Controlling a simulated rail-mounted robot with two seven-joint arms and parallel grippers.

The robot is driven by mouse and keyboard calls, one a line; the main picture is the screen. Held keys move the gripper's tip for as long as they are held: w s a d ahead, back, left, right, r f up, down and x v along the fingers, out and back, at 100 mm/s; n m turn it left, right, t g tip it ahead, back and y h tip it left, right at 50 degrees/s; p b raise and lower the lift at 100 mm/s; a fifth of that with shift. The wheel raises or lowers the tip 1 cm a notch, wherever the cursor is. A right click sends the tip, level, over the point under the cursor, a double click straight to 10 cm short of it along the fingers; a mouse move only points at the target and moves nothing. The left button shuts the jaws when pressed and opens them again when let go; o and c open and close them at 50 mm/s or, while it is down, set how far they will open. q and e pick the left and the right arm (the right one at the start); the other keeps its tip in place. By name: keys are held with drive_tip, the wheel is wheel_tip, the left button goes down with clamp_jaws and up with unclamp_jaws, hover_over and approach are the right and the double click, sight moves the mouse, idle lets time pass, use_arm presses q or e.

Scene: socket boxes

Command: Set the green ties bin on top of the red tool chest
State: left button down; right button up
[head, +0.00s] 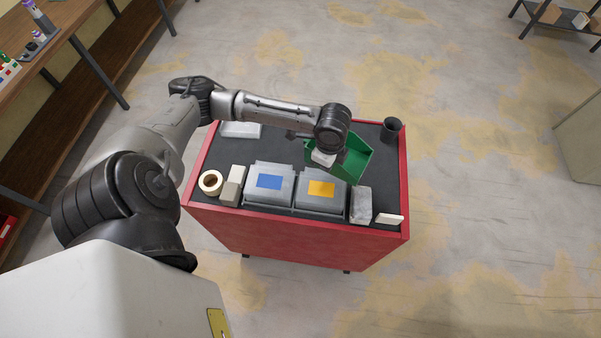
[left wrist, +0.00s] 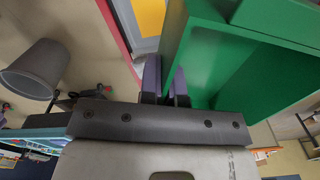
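The red tool chest (head: 290,236) stands in the middle of the head view, with a dark top (head: 285,146) inside a red rim. The green ties bin (head: 356,158) is over the right part of that top, partly hidden by my left wrist. I cannot tell whether its base touches the top. My left gripper (head: 333,160) is at the bin's left side. In the left wrist view, its two fingers (left wrist: 166,82) are close together on the edge of the bin's green wall (left wrist: 196,62). My right gripper is not in view.
On the chest top are grey boxes with blue (head: 269,182) and yellow labels (head: 321,189), a tape roll (head: 210,182), a dark cup (head: 391,129), a grey block (head: 361,205) and a white piece (head: 390,219). A wooden bench (head: 58,38) stands at left.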

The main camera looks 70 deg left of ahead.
use_arm(q)
drive_tip(key=a+f+m+b, duration=0.1)
drive_tip(key=a, duration=0.1)
drive_tip(key=a+f+m+b, duration=0.1)
drive_tip(key=a+f+b, duration=0.1)
drive_tip(key=a, duration=0.1)
drive_tip(key=w+a+f+m+b, duration=0.1)
drive_tip(key=a+m, duration=0.1)
drive_tip(key=shift+w+a+f+b, duration=0.1)
drive_tip(key=shift+a+f+b, duration=0.1)
drive_tip(key=shift+b, duration=0.2)
drive_tip(key=shift+m, duration=0.3)
drive_tip(key=w+a+f, duration=0.1)
drive_tip(key=a+f, duration=0.1)
drive_tip(key=a, duration=0.1)
drive_tip(key=w+a+f, duration=0.1)
drive_tip(key=a+f, duration=0.1)
drive_tip(key=a, duration=0.2)
drive_tip(key=w+a+f+b, duration=0.1)
drive_tip(key=a+f, duration=0.2)
drive_tip(key=a, duration=0.1)
drive_tip(key=shift+w+a, duration=0.25)
drive_tip(key=shift+w, duration=0.05)
drive_tip(key=shift+f, duration=1.95)
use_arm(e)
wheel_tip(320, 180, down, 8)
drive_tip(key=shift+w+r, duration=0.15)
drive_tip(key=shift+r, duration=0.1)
use_arm(q)
drive_tip(key=shift+f, duration=0.1)
